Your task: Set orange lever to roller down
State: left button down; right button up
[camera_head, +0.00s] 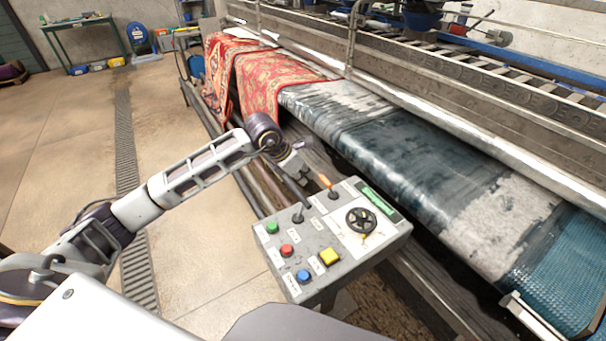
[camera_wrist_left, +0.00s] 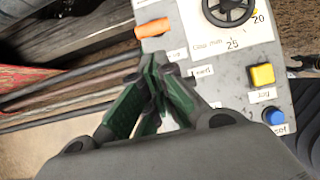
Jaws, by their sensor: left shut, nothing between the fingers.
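The orange lever (camera_head: 326,183) stands at the far edge of the grey control panel (camera_head: 340,240), left of a black handwheel (camera_head: 361,220). In the left wrist view the orange lever (camera_wrist_left: 152,28) shows above and beyond the fingertips, apart from them. My left gripper (camera_head: 305,202) is at the panel's far left edge, beside a dark lever, with the orange lever to its right. In the left wrist view the left gripper's green-padded fingers (camera_wrist_left: 160,80) are shut and empty. The lever's label is not legible. My right gripper is not in view.
The panel has green (camera_head: 272,227), red (camera_head: 287,250), blue (camera_head: 303,276) and yellow (camera_head: 329,256) buttons close to my left gripper. Behind the panel runs the machine's wet roller bed (camera_head: 420,160), with a red patterned rug (camera_head: 265,80) over it. Open floor (camera_head: 70,140) lies to the left.

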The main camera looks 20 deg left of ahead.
aim_at(330, 187)
pick_arm(q)
jog(key=x, duration=0.7)
jog(key=shift+d+f+p, duration=0.15)
jog(key=shift+f+p, duration=0.15)
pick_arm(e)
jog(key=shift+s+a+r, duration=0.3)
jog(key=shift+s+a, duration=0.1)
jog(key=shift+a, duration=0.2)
pick_arm(q)
jog(key=shift+w, duration=0.15)
jog(key=shift+w+d+r, duration=0.1)
jog(key=shift+w+r, duration=0.1)
jog(key=shift+r, duration=0.05)
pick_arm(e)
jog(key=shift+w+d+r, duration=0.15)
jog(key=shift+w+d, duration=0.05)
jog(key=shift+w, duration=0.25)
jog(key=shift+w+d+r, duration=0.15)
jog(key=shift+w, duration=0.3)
pick_arm(q)
jog(key=shift+g, duration=0.3)
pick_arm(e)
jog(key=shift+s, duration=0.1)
